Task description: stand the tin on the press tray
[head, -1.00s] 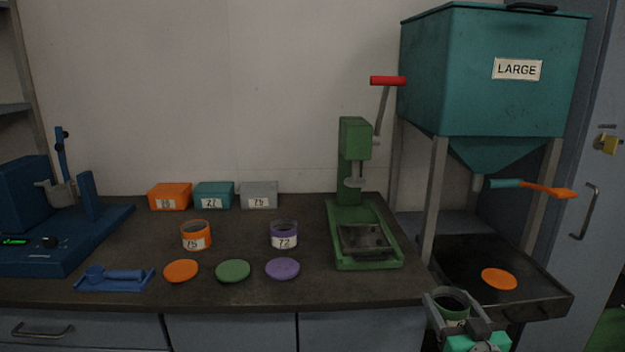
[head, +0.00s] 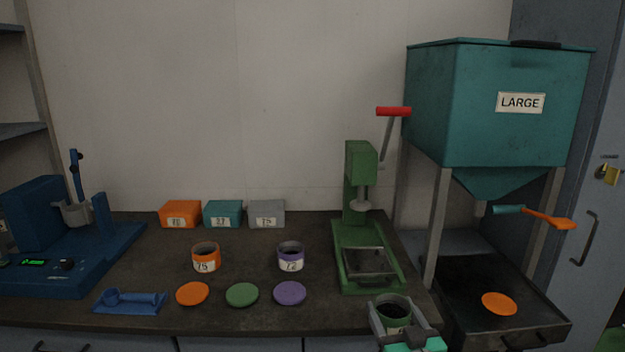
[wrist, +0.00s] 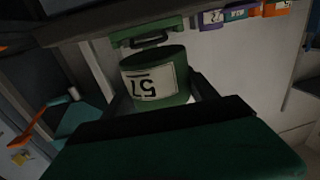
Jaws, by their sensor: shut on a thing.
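My gripper (head: 398,325) is shut on a green tin (head: 393,311) near the front edge of the bench, below and right of the press. The tin is open at the top and looks dark inside. In the wrist view the tin (wrist: 155,80) sits between the fingers, its white label reading 57 upside down. The green press (head: 361,185) stands at the back right of the bench with a red-handled lever. Its press tray (head: 369,262) is a dark square plate on the green base, and it looks empty.
An orange tin (head: 206,258) and a purple tin (head: 290,257) stand left of the press. Orange (head: 193,294), green (head: 242,295) and purple (head: 290,293) lids lie before them. The LARGE teal hopper (head: 500,120) stands right, above a dark tray (head: 470,290) holding an orange disc.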

